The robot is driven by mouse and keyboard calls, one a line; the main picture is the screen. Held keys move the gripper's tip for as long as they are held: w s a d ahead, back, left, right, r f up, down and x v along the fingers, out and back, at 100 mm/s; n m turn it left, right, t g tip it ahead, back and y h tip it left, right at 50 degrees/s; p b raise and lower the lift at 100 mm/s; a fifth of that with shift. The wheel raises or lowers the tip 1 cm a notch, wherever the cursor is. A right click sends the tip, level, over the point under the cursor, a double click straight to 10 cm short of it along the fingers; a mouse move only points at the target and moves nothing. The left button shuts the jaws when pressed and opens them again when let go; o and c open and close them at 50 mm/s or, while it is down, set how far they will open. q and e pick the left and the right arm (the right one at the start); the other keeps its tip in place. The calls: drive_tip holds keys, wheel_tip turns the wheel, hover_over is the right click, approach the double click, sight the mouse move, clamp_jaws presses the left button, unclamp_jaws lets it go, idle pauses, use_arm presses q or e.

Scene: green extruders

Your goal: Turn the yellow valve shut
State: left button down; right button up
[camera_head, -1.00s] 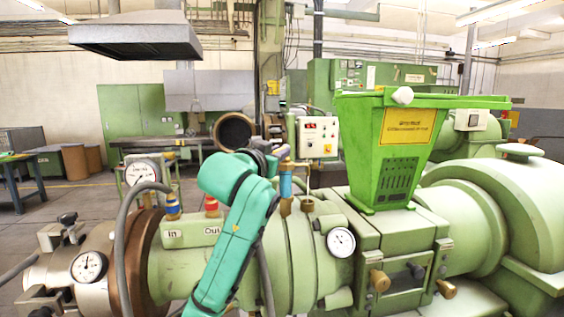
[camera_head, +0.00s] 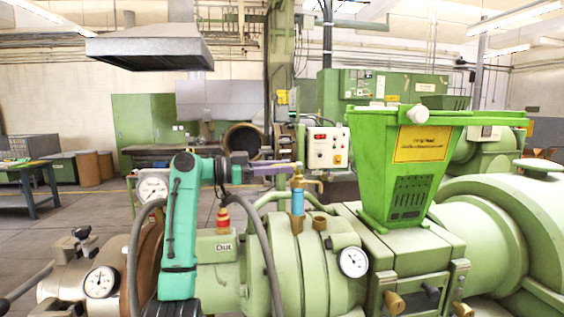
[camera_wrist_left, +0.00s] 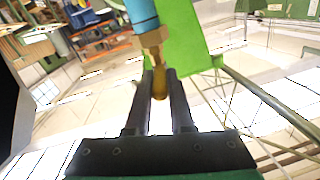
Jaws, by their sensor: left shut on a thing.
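The yellow valve (camera_head: 298,183) is a small brass-yellow piece on top of a blue upright pipe (camera_head: 297,203), on the green extruder (camera_head: 300,268). In the left wrist view its brass handle (camera_wrist_left: 160,84) lies between the two dark fingers, below the blue pipe (camera_wrist_left: 143,12). My left gripper (camera_head: 294,166) reaches in level from the left and is shut on the handle. The fingertips hide part of the valve in the head view. My right gripper is not in view.
A green hopper (camera_head: 409,170) stands right of the valve. A round gauge (camera_head: 353,262) sits below right, and a red-and-yellow fitting (camera_head: 223,218) with an "Out" label is to the left. A grey hose (camera_head: 265,255) curves in front of the extruder.

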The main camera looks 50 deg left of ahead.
use_arm(q)
drive_tip(key=shift+w+a+r+m+g+h+p, duration=0.15)
drive_tip(key=shift+a+m+g+h+p, duration=0.1)
drive_tip(key=shift+m+g+h+p, duration=0.45)
drive_tip(key=c, duration=0.8)
unclamp_jaws()
drive_tip(key=b+v, duration=0.1)
drive_tip(key=v, duration=0.6)
drive_tip(key=b+v, duration=0.2)
drive_tip(key=v, duration=0.5)
drive_tip(key=shift+s+a+f+b, duration=0.25)
drive_tip(key=shift+f+b, duration=0.05)
drive_tip(key=shift+f, duration=0.05)
